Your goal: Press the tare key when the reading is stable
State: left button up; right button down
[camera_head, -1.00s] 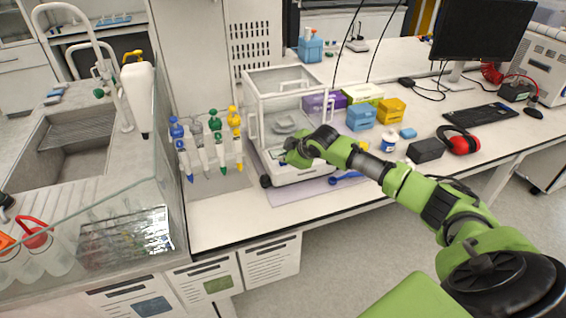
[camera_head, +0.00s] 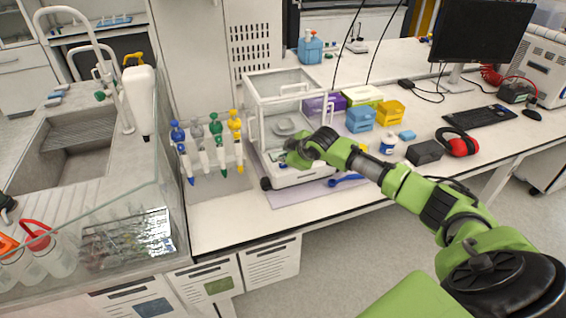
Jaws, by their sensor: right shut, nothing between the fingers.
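The analytical balance (camera_head: 292,92) stands on the white bench, a clear draft-shield box on a white base. Its weighing pan (camera_head: 285,126) shows inside the box. My right gripper (camera_head: 291,157) is shut and empty at the front panel of the balance. It covers part of the panel, so the tare key and the reading cannot be made out. Whether the fingertips touch the panel cannot be told.
A rack of pipettes (camera_head: 207,146) stands left of the balance. Blue boxes (camera_head: 360,119), yellow boxes (camera_head: 389,112), a white jar (camera_head: 388,144), a black box (camera_head: 424,152) and red ear muffs (camera_head: 458,142) lie to the right. A sink (camera_head: 75,125) is at far left.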

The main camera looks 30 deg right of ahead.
aim_at(284, 166)
jog(key=shift+r, duration=0.25)
notch_tip(284, 166, up, 5)
jog(key=p, duration=0.5)
dwell(0.4)
jog(key=shift+f, duration=0.1)
dwell(0.3)
